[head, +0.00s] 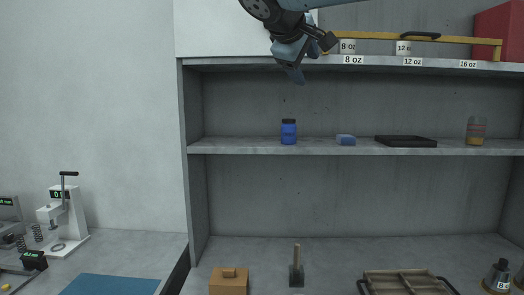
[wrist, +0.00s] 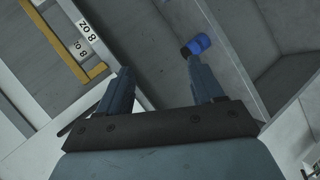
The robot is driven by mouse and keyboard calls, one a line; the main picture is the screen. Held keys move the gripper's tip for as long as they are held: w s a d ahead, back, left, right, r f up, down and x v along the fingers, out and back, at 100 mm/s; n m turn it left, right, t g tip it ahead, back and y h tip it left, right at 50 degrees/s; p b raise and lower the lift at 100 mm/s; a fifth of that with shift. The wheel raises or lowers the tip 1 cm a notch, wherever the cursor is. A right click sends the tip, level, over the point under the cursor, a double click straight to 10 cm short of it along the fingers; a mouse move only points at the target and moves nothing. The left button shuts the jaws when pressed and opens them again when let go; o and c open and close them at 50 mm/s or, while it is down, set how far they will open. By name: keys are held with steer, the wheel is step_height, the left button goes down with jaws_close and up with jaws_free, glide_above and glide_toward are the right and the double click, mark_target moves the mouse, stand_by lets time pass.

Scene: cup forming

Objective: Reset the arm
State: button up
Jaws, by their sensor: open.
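My gripper (head: 304,61) hangs at the top of the head view, in front of the shelf unit's top edge, left of the 8 oz cup. In the wrist view my gripper (wrist: 162,86) shows two blue-grey fingers spread apart, with nothing between them. A blue jar (head: 289,131) with a dark lid stands on the middle shelf, below my gripper in the head view. It also shows beyond the right finger in the wrist view (wrist: 200,43).
A yellow rail (head: 460,40) runs along the top by the labelled cups (head: 403,47). A wooden box (head: 229,281) and a rack (head: 405,283) sit below.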

steer(key=s+d+f+m+g+y, duration=0.2)
steer(key=s+f, duration=0.4)
steer(key=f, duration=0.5)
steer(key=s+d+f+m+g+y, duration=0.1)
steer(key=s+d+f+m+y, duration=0.1)
steer(key=s+d+f+m, duration=0.2)
steer(key=s+d+f+m+g+y, duration=0.1)
steer(key=s+d+f, duration=0.7)
steer(key=f, duration=1)
steer(key=shift+s+m+g+y, duration=0.4)
steer(key=shift+s+m+g, duration=0.4)
steer(key=shift+s+m, duration=0.25)
steer(key=shift+c, duration=0.3)
